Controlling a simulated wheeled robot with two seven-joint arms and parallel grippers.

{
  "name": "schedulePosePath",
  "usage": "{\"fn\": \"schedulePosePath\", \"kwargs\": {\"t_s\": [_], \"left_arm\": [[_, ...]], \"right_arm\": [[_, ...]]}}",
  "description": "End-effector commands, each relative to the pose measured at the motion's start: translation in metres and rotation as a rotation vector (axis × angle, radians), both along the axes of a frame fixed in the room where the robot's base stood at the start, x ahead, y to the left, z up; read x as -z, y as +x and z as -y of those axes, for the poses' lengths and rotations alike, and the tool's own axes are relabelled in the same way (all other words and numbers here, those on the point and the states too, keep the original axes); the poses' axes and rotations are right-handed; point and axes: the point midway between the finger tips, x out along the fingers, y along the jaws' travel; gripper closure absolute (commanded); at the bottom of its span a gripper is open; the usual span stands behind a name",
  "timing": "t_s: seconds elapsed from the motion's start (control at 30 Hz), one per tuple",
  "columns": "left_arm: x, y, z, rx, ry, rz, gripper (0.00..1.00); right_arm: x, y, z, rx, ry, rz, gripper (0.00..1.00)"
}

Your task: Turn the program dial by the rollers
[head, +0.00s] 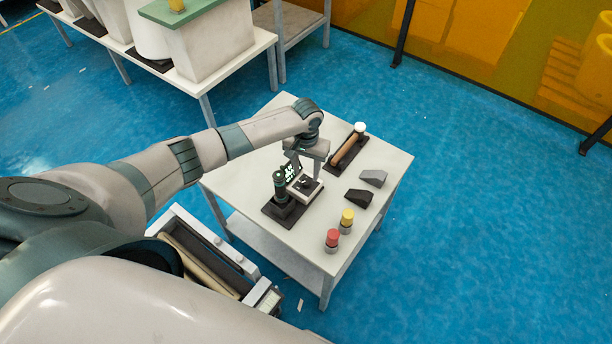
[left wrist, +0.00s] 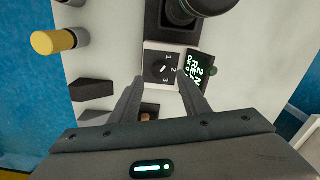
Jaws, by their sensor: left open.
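The program dial (left wrist: 163,70) is a small black round knob with a light pointer mark, on a pale box with the numbers 1, 2 and 3 beside it. The box (head: 305,187) stands on the table in the head view. A dark display (left wrist: 200,77) next to it shows a 2 and light lettering. My left gripper (left wrist: 160,82) is open and empty, its fingertips on either side of the dial's near edge in the wrist view. In the head view the left gripper (head: 305,163) hangs over the box from behind. I cannot tell contact. My right gripper is not in view.
A brown roller (head: 350,148) lies in a dark cradle behind. A dark green cylinder (head: 281,186) stands left of the dial box. Two wedges (head: 373,178), a yellow-topped button (head: 347,220) and a red one (head: 332,239) stand right.

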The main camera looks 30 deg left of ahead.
Motion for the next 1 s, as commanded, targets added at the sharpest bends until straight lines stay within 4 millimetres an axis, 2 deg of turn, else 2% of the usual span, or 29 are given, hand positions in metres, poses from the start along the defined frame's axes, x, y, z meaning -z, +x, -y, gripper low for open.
{"fn": "schedulePosePath", "kwargs": {"t_s": [0.1, 0.3, 0.7, 0.73, 0.9, 1.0], "left_arm": [[0.018, -0.001, 0.000, -0.001, 0.001, -0.002, 0.58], [0.037, -0.001, 0.000, 0.000, 0.001, -0.002, 0.58], [0.042, 0.000, 0.000, 0.000, 0.000, 0.000, 0.58], [0.042, 0.000, 0.000, 0.000, 0.000, 0.000, 0.60], [0.042, 0.000, 0.000, 0.000, 0.000, 0.000, 0.99], [0.042, 0.000, 0.000, 0.000, 0.000, 0.000, 0.99]], "right_arm": [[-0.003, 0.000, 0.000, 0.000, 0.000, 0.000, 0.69], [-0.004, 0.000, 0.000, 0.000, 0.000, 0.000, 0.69], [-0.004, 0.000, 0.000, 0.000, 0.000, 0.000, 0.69], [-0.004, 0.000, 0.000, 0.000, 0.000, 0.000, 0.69], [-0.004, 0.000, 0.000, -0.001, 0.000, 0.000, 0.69], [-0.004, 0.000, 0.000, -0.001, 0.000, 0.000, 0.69]]}}
